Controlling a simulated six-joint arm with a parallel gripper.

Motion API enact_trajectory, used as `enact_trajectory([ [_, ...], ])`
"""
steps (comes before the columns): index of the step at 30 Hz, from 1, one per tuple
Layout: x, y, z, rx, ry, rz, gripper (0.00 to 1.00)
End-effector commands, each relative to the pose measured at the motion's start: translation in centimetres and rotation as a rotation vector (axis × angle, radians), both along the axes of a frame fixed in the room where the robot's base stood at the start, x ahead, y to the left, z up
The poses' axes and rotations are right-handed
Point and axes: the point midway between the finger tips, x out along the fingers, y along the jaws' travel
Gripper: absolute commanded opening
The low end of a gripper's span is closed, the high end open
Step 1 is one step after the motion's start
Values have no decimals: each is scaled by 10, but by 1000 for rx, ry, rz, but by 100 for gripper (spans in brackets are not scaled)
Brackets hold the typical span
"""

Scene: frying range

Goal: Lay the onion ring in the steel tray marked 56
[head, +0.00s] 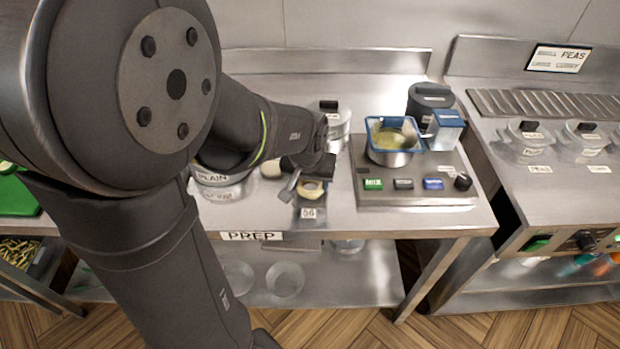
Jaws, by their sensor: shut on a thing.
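My gripper (303,182) is at the front middle of the prep counter, with its fingers pointing down. It is shut on the pale yellow onion ring (312,188), which is small and partly covered by the gripper. The steel tray marked 56 (309,202) lies right under and in front of the gripper, near the counter's front edge, with its label (308,213) facing me. Much of the tray is hidden by the gripper and ring. I cannot tell whether the ring touches the tray.
A container labelled PLAIN (213,178) stands left of the tray, partly behind my arm. A pale round thing (271,168) lies between them. To the right is a station with a blue-rimmed basket (377,126) and coloured buttons. A lidded clear pot (333,117) stands behind.

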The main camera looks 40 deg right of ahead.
Motion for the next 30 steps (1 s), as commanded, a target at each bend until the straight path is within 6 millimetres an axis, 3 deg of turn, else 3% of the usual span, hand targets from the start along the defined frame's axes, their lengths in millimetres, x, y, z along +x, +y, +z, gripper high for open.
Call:
enact_trajectory([
  [7, 0, 0, 0, 0, 0, 0, 42],
  [8, 0, 0, 0, 0, 0, 0, 60],
  [11, 0, 0, 0, 1, 1, 0, 80],
  [30, 0, 0, 3, 0, 0, 0, 80],
])
